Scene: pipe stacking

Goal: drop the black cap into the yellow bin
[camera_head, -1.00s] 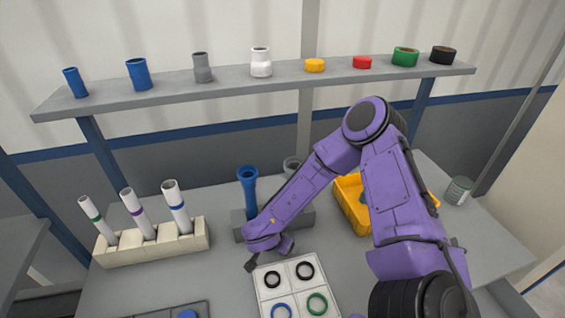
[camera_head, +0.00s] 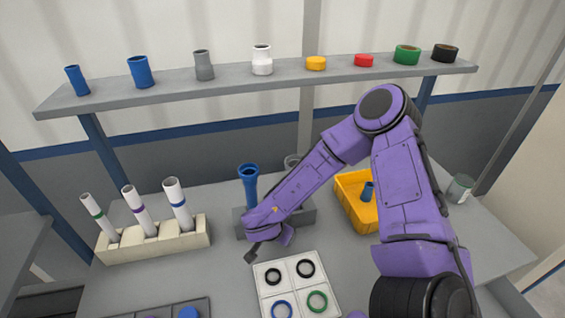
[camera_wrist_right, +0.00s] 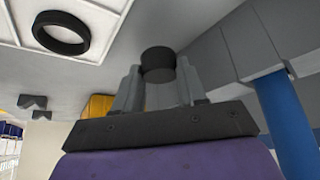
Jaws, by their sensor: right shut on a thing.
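My right arm comes in from the right. Its gripper (camera_head: 249,257) is low over the table, in front of the blue pipe's grey base and behind the white ring tray. In the right wrist view, the gripper's fingers (camera_wrist_right: 158,85) are shut on the black cap (camera_wrist_right: 158,62), a short dark cylinder at their tips. In the head view, the cap cannot be made out. The yellow bin (camera_head: 347,206) is to the right of the gripper, partly hidden by my arm. It also shows in the right wrist view (camera_wrist_right: 97,107). My left gripper is not in view.
A blue pipe (camera_head: 249,188) stands upright in a grey base (camera_head: 300,217). A white rack (camera_head: 155,245) holds white pipes at left. A white tray (camera_head: 291,268) holds rings in front. A blue piece (camera_head: 367,190) is in the bin. Fittings line the shelf (camera_head: 230,84).

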